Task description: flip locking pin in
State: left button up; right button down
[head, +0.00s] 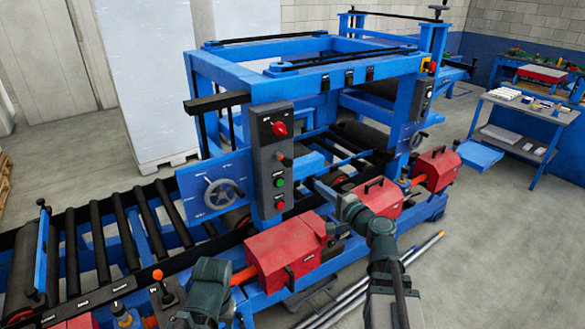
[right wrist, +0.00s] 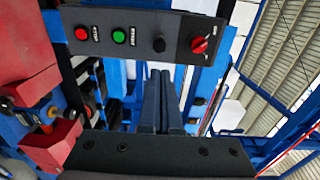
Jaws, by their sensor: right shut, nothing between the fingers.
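No locking pin can be made out for certain in either view. A grey control panel (head: 271,160) on the blue machine frame carries a red rotary switch (head: 279,128), a small knob and green and red buttons. The panel also shows in the right wrist view (right wrist: 140,32). My right gripper (head: 322,188) is shut and empty, in front of the machine to the right of the panel's lower end. Its closed fingers show in the right wrist view (right wrist: 160,98), below the panel there. A dark link of my left arm shows at the bottom; its gripper is not visible.
Red housings (head: 284,251) line the machine's near side below the panel. A handwheel (head: 223,194) is left of the panel, and a roller conveyor (head: 122,228) runs left. A blue cart (head: 521,123) stands at the right. The floor (head: 490,250) at right is mostly clear.

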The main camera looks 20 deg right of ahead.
send_near(289, 163)
jog(key=x, duration=0.5)
jog(key=shift+w+d+f, duration=0.1)
jog(key=shift+f, duration=0.05)
jog(key=shift+x, duration=0.9)
jog(key=x, duration=0.3)
